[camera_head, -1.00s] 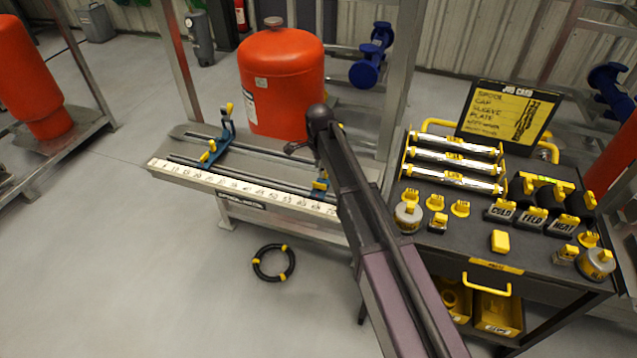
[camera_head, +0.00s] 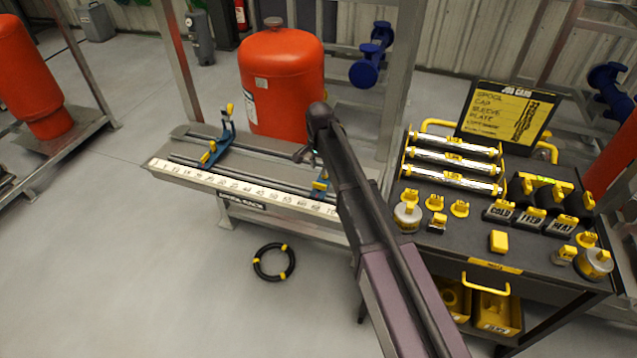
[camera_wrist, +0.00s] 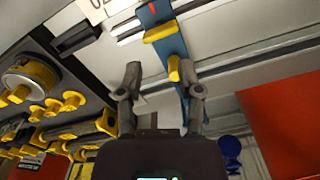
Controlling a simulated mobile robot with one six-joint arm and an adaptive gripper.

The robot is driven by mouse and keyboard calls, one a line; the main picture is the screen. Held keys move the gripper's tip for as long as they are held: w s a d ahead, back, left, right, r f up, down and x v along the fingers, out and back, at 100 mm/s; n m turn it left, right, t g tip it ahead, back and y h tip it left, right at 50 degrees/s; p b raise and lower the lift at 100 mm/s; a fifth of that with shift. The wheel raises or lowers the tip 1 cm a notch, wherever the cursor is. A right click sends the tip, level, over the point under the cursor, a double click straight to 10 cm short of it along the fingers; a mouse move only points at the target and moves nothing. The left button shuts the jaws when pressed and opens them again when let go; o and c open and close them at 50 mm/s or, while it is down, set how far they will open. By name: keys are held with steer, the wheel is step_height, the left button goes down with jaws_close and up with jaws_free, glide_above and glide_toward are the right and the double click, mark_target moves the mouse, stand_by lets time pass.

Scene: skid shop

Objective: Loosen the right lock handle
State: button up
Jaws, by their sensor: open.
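The right blue bracket (camera_head: 321,194) stands on the bench rails near the right end of the scale, partly hidden by my arm. Its yellow lock handle (camera_head: 319,185) shows just left of my arm. In the wrist view the blue bracket (camera_wrist: 176,45) runs down between my fingers, with a yellow bar (camera_wrist: 160,32) across it and a smaller yellow piece (camera_wrist: 173,68) below. I cannot tell for sure which of these is the lock handle. My gripper (camera_wrist: 163,85) is open and empty, its fingertips on either side of the bracket near the smaller yellow piece. I see no clear contact.
A left blue bracket (camera_head: 216,143) with yellow parts stands on the same rails. A red tank (camera_head: 282,80) stands behind the bench. A dark cart (camera_head: 480,235) with yellow-marked parts is close on the right. A black ring (camera_head: 273,262) lies on the floor.

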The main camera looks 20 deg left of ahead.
stand_by(0.4)
steer(key=shift+r+n+p, duration=0.2)
steer(key=shift+n, duration=0.85)
steer(key=shift+r+n+p, duration=0.2)
steer(key=shift+n, duration=0.85)
steer(key=s+d, duration=0.3)
steer(key=d, duration=1)
steer(key=s+d, duration=0.2)
steer(key=d, duration=1)
steer(key=s+d, duration=0.5)
steer(key=d, duration=0.3)
steer(key=s+d, duration=0.6)
steer(key=d, duration=0.3)
